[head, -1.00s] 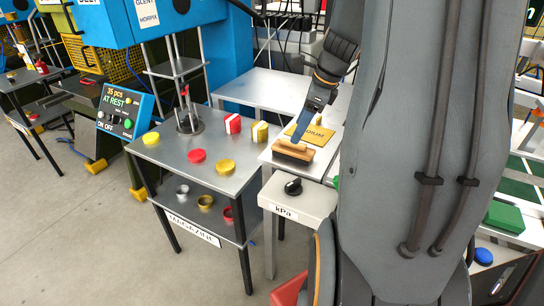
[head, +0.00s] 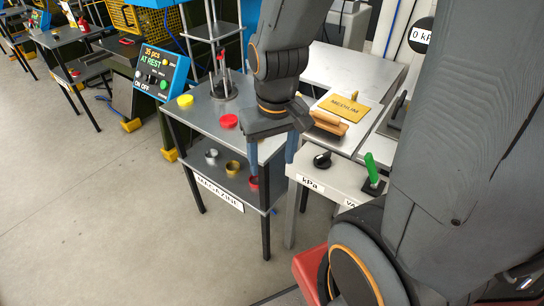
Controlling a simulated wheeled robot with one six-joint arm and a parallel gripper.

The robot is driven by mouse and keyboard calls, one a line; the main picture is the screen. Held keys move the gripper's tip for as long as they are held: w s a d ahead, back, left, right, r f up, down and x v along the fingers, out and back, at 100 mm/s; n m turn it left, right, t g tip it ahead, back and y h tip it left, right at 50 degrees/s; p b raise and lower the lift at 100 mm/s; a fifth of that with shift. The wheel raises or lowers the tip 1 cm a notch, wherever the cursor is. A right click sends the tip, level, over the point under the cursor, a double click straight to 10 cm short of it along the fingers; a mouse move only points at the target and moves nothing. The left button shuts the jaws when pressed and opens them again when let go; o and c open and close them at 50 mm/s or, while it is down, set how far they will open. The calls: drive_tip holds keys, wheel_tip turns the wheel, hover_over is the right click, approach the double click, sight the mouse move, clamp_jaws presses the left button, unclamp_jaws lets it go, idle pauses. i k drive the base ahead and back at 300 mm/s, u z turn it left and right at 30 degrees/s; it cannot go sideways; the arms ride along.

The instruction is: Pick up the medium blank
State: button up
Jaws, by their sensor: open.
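A gold plate marked MEDIUM (head: 343,108) lies flat on the light table at the right, with a small upright piece at its far edge. Nothing in view is labelled as a blank. A silver cup-like piece (head: 211,156), a gold one (head: 232,167) and a red one (head: 254,183) stand on the lower shelf marked MAGAZINE. My gripper (head: 271,154) points down with its two blue fingers apart and nothing visible between them. It appears over the right front edge of the grey table. My wrist hides part of that tabletop.
The grey table (head: 205,117) holds a yellow disc (head: 185,101) and a red disc (head: 229,121). A wooden-backed brush (head: 328,124) lies in front of the gold plate.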

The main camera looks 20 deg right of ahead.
sight(349, 110)
drive_tip(key=z, duration=0.05)
drive_tip(key=k, duration=0.5)
drive_tip(key=u, duration=1.4)
drive_tip(key=i, duration=0.8)
drive_tip(key=z, duration=2.5)
drive_tip(key=i, duration=0.5)
drive_tip(key=z, duration=0.05)
